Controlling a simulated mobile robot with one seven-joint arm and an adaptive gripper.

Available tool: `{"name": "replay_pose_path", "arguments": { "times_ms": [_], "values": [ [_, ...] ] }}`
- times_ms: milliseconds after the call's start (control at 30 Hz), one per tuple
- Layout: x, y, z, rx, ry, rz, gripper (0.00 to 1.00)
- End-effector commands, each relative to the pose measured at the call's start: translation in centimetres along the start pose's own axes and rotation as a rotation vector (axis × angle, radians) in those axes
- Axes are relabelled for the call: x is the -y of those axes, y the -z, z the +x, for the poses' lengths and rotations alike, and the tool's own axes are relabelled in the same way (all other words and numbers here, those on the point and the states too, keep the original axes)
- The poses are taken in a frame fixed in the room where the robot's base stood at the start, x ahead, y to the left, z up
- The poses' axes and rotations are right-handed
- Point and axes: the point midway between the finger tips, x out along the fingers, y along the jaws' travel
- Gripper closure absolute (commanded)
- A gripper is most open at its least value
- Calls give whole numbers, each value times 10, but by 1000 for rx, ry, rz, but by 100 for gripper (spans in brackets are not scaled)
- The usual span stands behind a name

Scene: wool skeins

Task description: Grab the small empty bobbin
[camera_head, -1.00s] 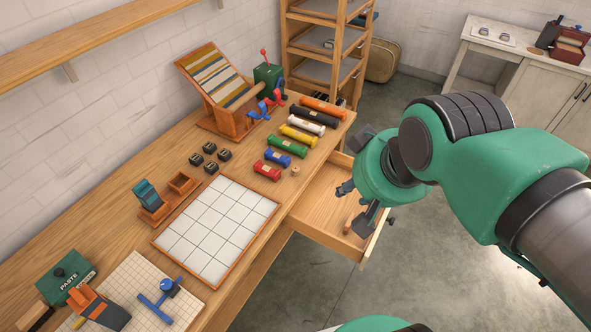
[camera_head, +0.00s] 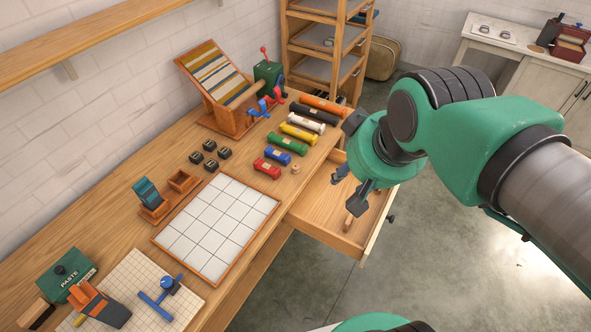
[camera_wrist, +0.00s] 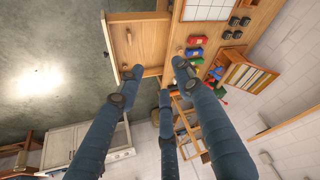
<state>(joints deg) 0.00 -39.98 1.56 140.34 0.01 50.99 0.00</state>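A small wooden bobbin (camera_head: 295,169) with no yarn on it stands on the workbench near its front edge, just right of the red skein (camera_head: 267,169). In the wrist view a small tan shape that looks like it (camera_wrist: 181,51) is near a fingertip. My gripper (camera_head: 348,188) hangs above the open drawer, to the right of the bobbin and apart from it. In the wrist view its dark blue fingers (camera_wrist: 155,80) are spread wide with nothing between them.
Blue (camera_head: 278,155), green (camera_head: 287,143), yellow (camera_head: 298,133), white, black and orange skeins lie in a row behind the red one. The open drawer (camera_head: 322,200) juts out below the bench. A gridded white board (camera_head: 218,225) lies left.

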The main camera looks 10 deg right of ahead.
Motion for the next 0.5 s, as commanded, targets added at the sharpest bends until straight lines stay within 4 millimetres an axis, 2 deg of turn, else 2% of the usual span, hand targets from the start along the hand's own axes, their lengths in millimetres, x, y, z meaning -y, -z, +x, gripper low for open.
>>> {"name": "replay_pose_path", "arguments": {
  "times_ms": [267, 500],
  "values": [
    [0, 58, 30, 52, 0, 0, 64],
    [0, 110, 72, 98, 0, 0, 64]
  ]
}}
